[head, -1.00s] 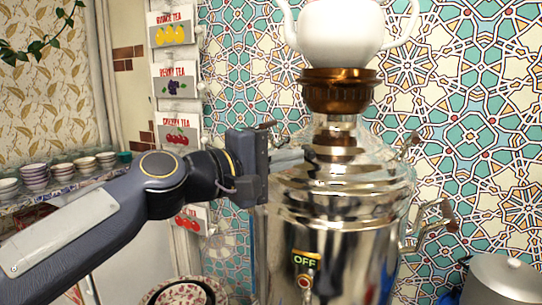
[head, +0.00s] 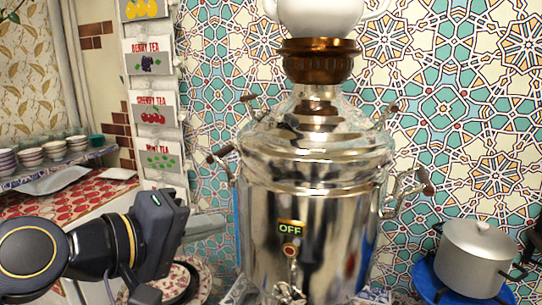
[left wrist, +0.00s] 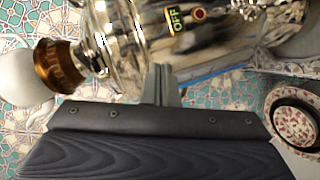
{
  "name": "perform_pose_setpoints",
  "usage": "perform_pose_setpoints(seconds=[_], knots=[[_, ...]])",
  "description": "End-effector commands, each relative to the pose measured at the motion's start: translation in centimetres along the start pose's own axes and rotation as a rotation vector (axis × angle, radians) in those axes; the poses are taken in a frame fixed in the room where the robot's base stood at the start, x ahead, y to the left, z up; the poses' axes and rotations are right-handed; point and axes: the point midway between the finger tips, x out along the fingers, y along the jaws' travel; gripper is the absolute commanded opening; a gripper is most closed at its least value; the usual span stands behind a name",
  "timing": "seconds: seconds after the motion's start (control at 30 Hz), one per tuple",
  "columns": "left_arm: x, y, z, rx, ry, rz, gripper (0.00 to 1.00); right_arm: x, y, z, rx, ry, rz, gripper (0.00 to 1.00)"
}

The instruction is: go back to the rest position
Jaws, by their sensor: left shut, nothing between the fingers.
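My left gripper (head: 207,226) is low at the left in the head view, shut and empty. Its fingers point right, toward the lower side of the silver samovar (head: 315,210); I cannot tell the exact gap. In the left wrist view the closed fingers (left wrist: 160,84) stick out past the dark gripper body, with the samovar (left wrist: 130,35) behind them. The samovar stands upright with an "OFF" sign on its front. A white teapot (head: 320,14) sits on the brown crown (head: 318,62) on top. My right gripper is out of view.
A metal pot (head: 472,262) stands on a blue burner at the right. Patterned plates (head: 200,270) lie below and behind my left gripper. Bowls (head: 30,157) line a shelf at the left. Tea cards (head: 153,112) hang on the wall. Open space lies above the left arm.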

Motion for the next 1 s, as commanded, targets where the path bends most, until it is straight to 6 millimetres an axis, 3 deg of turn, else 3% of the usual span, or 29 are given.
perform_pose_setpoints(seconds=[0.03, 0.2, 0.3, 0.4, 0.5, 0.6, 1.0], knots=[[-0.8, -4.0, 0.5, 0.063, 0.004, -0.09, 0.0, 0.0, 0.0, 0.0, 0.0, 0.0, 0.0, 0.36], [-4.0, -16.3, 3.3, 0.26, -0.064, -0.367, 0.0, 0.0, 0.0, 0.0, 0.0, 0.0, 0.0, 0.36], [-6.1, -22.0, 5.7, 0.339, -0.136, -0.49, 0.0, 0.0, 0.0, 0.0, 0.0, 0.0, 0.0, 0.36], [-7.7, -26.1, 7.9, 0.395, -0.207, -0.574, 0.0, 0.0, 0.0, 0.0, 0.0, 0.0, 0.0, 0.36], [-8.7, -28.5, 9.5, 0.428, -0.26, -0.62, 0.0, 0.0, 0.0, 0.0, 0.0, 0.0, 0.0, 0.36], [-9.2, -29.6, 10.3, 0.445, -0.287, -0.641, 0.0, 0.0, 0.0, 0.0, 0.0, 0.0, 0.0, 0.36], [-9.2, -29.7, 10.4, 0.447, -0.291, -0.643, 0.0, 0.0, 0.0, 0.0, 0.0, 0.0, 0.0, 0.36]])
